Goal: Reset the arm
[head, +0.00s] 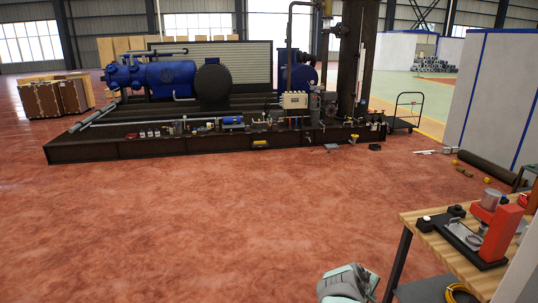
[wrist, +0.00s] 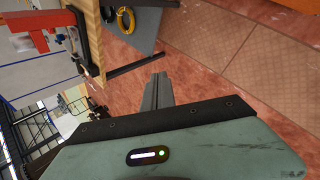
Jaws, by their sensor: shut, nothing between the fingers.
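In the head view, part of my arm (head: 347,284) shows at the bottom edge, left of the workbench; the fingers do not show there. In the wrist view, my gripper (wrist: 157,92) points away from the camera with its fingers together and nothing between them. It is over the red floor, beside the workbench and apart from it.
The wooden workbench (head: 438,238) stands at the lower right with a red dispenser device (head: 502,225) on it. A yellow coil (head: 461,293) lies on its lower shelf. A machine skid (head: 150,148) with blue tanks stands far back. The red floor (head: 200,220) between is clear.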

